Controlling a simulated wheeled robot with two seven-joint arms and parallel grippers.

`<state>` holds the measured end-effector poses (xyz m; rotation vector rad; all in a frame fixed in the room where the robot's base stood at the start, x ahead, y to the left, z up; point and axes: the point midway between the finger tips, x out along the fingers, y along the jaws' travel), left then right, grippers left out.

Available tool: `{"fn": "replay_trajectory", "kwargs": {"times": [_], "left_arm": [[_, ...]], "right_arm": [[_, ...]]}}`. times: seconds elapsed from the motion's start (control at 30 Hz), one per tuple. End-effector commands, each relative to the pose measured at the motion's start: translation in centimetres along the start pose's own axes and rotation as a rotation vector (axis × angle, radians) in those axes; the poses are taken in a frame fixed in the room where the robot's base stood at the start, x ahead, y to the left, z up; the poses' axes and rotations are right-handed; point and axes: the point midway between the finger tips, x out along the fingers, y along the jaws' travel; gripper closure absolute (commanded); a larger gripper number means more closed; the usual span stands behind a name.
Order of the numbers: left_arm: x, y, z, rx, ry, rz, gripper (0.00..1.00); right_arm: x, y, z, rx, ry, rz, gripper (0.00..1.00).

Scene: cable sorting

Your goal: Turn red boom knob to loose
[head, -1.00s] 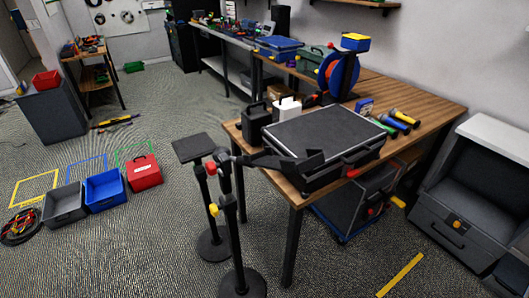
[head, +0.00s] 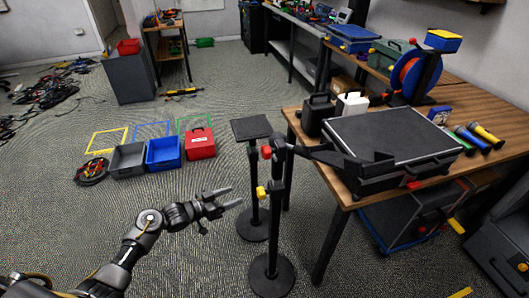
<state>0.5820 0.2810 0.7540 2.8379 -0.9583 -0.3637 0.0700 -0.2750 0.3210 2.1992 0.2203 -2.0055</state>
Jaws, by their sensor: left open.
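The red boom knob (head: 266,152) sits at the top of a black stand (head: 272,222), where the dark boom arm (head: 318,153) joins the upright and reaches right toward the table. A yellow knob (head: 261,192) is lower on the same upright. My left gripper (head: 226,198) is open and empty, its two fingers pointing right toward the stand. It is left of the stand in the picture and lower than the red knob, apart from it. My right gripper is not in view.
A second stand with a flat square top (head: 252,128) is just behind. The wooden table (head: 345,196) at right holds a large black case (head: 392,140). Grey, blue and red bins (head: 200,143) stand on the floor at left. Floor around my left arm is clear.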

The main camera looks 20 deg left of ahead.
Motion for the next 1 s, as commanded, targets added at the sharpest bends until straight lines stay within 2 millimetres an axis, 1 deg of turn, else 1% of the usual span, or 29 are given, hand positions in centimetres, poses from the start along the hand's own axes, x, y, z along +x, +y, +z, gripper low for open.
{"fn": "replay_trajectory", "kwargs": {"times": [0.03,0.07,0.1,0.2,0.3,0.4,0.47,0.57,0.63,0.77,1.0], "left_arm": [[-0.1,0.7,-4.9,0.051,0.054,0.067,0.41],[-0.4,1.4,-7.3,0.074,0.079,0.108,0.41],[-0.8,2.2,-10.1,0.105,0.105,0.158,0.41],[-2.1,4.5,-15.1,0.169,0.141,0.262,0.41],[-3.1,6.1,-17.7,0.209,0.150,0.326,0.41],[-3.5,6.8,-18.7,0.226,0.152,0.354,0.41],[-3.6,6.9,-18.8,0.228,0.152,0.357,0.41],[-3.3,7.0,-18.9,0.226,0.153,0.357,0.41],[-2.7,7.2,-19.0,0.226,0.154,0.356,0.41],[-0.9,8.0,-19.3,0.225,0.155,0.357,0.41],[3.3,9.5,-19.7,0.224,0.154,0.355,0.41]], "right_arm": [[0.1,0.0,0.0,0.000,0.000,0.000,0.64],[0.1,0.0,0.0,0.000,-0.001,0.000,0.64],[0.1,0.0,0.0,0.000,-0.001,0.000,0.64],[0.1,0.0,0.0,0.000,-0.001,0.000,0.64],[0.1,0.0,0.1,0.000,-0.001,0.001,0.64],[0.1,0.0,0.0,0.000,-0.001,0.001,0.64],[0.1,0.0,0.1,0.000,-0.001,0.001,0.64],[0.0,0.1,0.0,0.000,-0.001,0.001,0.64],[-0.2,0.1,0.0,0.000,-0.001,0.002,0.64],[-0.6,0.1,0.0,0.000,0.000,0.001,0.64],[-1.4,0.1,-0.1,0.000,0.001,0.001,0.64]]}}
